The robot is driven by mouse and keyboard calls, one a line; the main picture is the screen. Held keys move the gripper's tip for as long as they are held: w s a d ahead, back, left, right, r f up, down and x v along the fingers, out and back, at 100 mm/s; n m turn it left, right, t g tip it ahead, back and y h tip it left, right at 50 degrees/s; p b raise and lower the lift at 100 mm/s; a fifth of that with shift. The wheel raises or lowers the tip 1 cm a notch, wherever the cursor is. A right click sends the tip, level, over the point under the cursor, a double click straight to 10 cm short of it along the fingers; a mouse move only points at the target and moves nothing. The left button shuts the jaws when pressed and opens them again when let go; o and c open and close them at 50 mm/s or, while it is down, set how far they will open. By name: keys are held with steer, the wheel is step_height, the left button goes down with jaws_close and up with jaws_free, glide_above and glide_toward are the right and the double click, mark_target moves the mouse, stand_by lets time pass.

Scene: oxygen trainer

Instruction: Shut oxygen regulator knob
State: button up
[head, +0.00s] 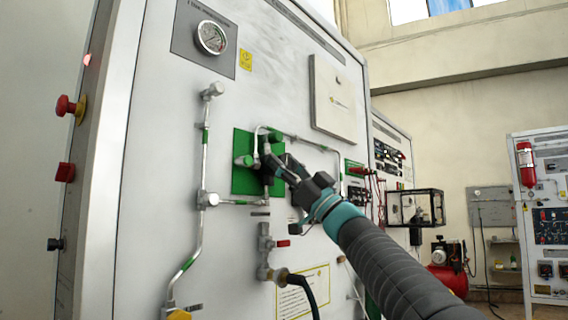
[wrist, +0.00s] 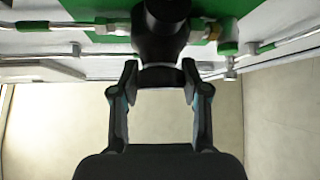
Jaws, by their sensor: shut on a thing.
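The oxygen regulator knob is a black round knob (wrist: 160,50) at the top middle of the wrist view, in front of a green plate. My gripper (wrist: 160,82) has one finger on each side of the knob's near end and is shut on it. In the head view my gripper (head: 272,167) reaches the green plate (head: 243,178) on the white panel. There the gripper's dark fingers and the black knob overlap, so the knob's outline is hard to make out.
A pressure gauge (head: 211,38) sits at the panel's upper left. Metal pipes (head: 204,160) run around the green plate. A valve with a red handle (head: 283,243) and a black hose (head: 303,288) lie below. A red emergency button (head: 66,106) is on the left edge.

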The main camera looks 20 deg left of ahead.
steer(key=shift+n+g, duration=1.2)
steer(key=o, duration=1.1)
steer(key=shift+o, duration=0.2)
steer(key=shift+f, duration=0.1)
steer(key=v, duration=1.2)
steer(key=shift+a, duration=0.15)
